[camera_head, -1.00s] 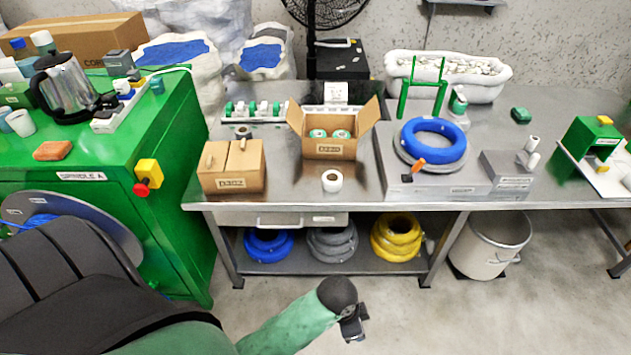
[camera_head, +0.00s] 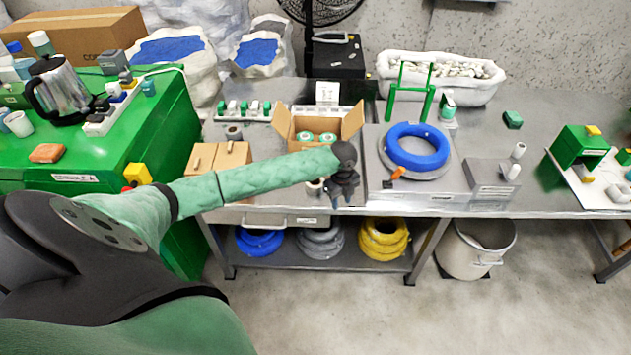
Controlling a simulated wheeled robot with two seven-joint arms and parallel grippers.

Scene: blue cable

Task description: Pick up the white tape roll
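The white tape roll (camera_head: 314,187) stands on the steel workbench (camera_head: 280,190) near its front edge, in front of the open cardboard box. My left forearm and gripper partly hide it. My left gripper (camera_head: 342,203) points down over the bench's front edge, just right of the roll. Its dark fingers look apart, with nothing seen between them. I cannot tell its exact height above the bench. My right gripper is not in view.
An open box (camera_head: 318,126) with green-and-white rolls stands behind my forearm. A closed box (camera_head: 205,158) is to the left. A grey platform (camera_head: 380,185) with a blue cable coil (camera_head: 417,146) stands to the right. Cable coils lie on the lower shelf.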

